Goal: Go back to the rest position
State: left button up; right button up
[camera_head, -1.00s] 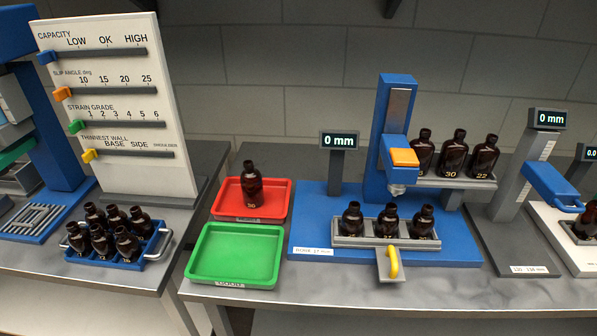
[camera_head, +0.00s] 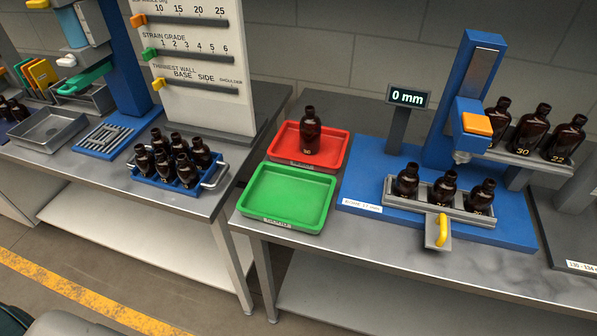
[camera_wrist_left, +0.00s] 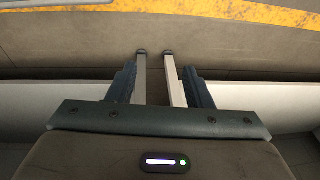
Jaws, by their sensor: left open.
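My left gripper (camera_wrist_left: 155,58) shows in the left wrist view, with its two fingers apart and nothing between them. It is over the floor, away from the bottles and tables. The fingers of neither gripper show in the head view. An amber bottle (camera_head: 310,131) stands upright in the red tray (camera_head: 334,167). The green tray (camera_head: 285,197) in front of it is empty. Several amber bottles (camera_head: 187,171) stand in a blue rack (camera_head: 160,183) on the left table.
Three bottles (camera_head: 443,188) stand in a grey holder on the blue gauge (camera_head: 380,190), and three more (camera_head: 530,130) on a shelf behind. A gap separates the two tables. The floor with a yellow line (camera_head: 85,297) is clear at lower left.

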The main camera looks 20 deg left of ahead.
pick_arm(q)
jog(key=s+f+g, duration=0.1)
jog(key=s+f, duration=1.3)
jog(key=s, duration=0.1)
jog(key=shift+s+a+f, duration=0.25)
jog(key=shift+s+a, duration=0.15)
